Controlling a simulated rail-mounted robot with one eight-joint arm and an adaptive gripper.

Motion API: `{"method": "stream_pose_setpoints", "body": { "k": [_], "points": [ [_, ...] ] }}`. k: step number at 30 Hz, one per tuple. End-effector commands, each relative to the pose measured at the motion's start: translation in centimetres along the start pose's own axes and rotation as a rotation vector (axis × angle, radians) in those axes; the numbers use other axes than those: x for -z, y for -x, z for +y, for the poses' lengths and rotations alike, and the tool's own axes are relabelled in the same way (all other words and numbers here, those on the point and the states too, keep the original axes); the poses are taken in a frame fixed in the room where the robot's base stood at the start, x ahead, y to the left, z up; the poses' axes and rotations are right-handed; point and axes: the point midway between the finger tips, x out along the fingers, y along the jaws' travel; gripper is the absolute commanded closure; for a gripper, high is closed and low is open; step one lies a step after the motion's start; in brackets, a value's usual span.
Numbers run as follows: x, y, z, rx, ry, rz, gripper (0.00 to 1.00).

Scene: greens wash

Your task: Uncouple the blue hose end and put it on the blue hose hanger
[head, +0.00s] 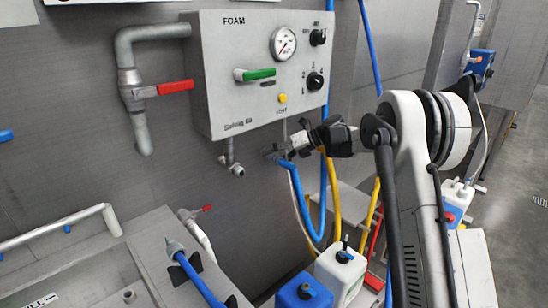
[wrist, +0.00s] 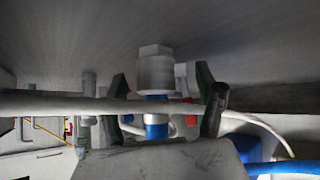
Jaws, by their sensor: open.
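The blue hose end (wrist: 157,131) is in line below a metal hex fitting (wrist: 155,68) in the wrist view. In the head view the blue hose (head: 291,190) runs from that coupling under the foam panel and hangs in a loop. My gripper (head: 290,151) is at the coupling. In the wrist view its open fingers (wrist: 163,100) stand on either side of the fitting, with gaps on both sides. A pale tube crosses in front and hides part of the coupling. I cannot make out the blue hose hanger for certain.
The foam panel (head: 262,70) with gauge and knobs is just above my gripper. Yellow hoses (head: 333,200) hang close by on the right. Canisters (head: 340,272) stand below. A red-handled valve pipe (head: 130,80) is left of the panel. A small blue piece (head: 6,135) shows at the left edge.

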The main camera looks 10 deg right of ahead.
Motion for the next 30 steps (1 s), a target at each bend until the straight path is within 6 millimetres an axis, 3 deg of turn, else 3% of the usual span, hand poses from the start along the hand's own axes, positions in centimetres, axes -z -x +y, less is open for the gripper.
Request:
{"method": "stream_pose_setpoints", "body": {
  "k": [5, 18, 26, 30],
  "points": [
    [0.0, 2.1, 0.0, 0.001, -0.001, -0.001, 0.32],
    [-0.1, 10.1, 0.0, 0.001, -0.001, -0.002, 0.32],
    [0.0, 11.8, 0.4, 0.005, 0.014, 0.002, 0.32],
    [0.4, 12.2, 2.2, 0.041, 0.101, 0.014, 0.32]
  ]
}}
